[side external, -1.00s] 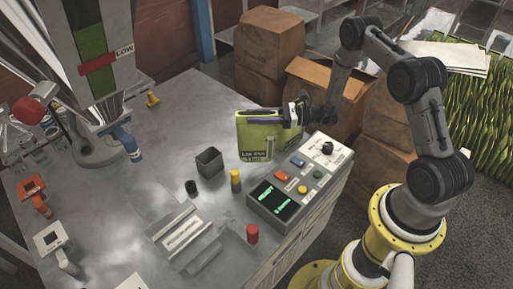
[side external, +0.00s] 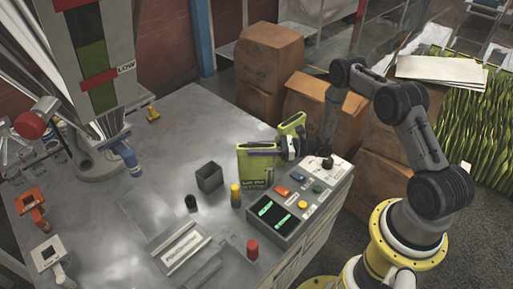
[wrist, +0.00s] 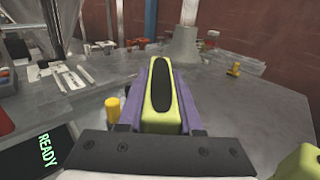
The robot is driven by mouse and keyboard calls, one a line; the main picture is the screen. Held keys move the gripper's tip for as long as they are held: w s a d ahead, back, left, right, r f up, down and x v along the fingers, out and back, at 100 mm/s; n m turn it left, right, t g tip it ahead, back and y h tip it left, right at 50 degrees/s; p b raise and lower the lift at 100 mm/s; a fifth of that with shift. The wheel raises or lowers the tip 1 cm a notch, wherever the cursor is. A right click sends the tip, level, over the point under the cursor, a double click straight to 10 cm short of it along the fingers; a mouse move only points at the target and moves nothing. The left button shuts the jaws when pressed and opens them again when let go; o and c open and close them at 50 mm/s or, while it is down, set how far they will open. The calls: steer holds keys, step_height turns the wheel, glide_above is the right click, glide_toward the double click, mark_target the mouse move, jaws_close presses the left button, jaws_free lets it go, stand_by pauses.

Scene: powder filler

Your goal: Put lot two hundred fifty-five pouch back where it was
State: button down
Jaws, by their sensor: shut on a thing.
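A green pouch (side external: 255,172) with a dark label stands upright in my gripper (side external: 258,150) beside the control panel. Its label is too small to read surely. My gripper is shut on it with purple jaws. In the wrist view the pouch's green top edge with a dark oval (wrist: 160,88) sits between the jaws (wrist: 160,100). I cannot tell whether its base touches the table. A second green pouch (side external: 293,124) is just behind and right of my gripper. A green corner (wrist: 302,162) shows at lower right in the wrist view.
The control panel (side external: 317,182) has coloured buttons and a lit screen reading READY. Cardboard boxes (side external: 268,55) stand behind.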

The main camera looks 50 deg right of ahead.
steer(key=c, duration=0.6)
jaws_free()
steer(key=shift+r, duration=0.1)
steer(key=v, duration=1.2)
steer(key=s+a+r+n+g+h, duration=0.1)
steer(key=s+a+r+n+g, duration=0.4)
steer(key=r+n, duration=0.4)
steer(key=s+a+r+n+g+h, duration=0.1)
steer(key=s+a+r+n+g, duration=0.2)
steer(key=a+r+n+g, duration=0.55)
steer(key=shift+s+d+r+n+t+h, duration=0.45)
steer(key=shift+s+r+n+t+h, duration=0.6)
steer(key=shift+s+r+n+h, duration=1.25)
steer(key=shift+s+d+r+n+t+h, duration=0.45)
steer(key=shift+s+r+n+t+h, duration=0.7)
steer(key=shift+s+r, duration=1.35)
steer(key=shift+s+d+r+n+t+h, duration=0.45)
steer(key=shift+s+r+n+t+h, duration=0.9)
steer(key=shift+s, duration=1.85)
steer(key=shift+r+g+h, duration=0.25)
steer(key=shift+g+h, duration=0.15)
steer(key=shift+h, duration=0.2)
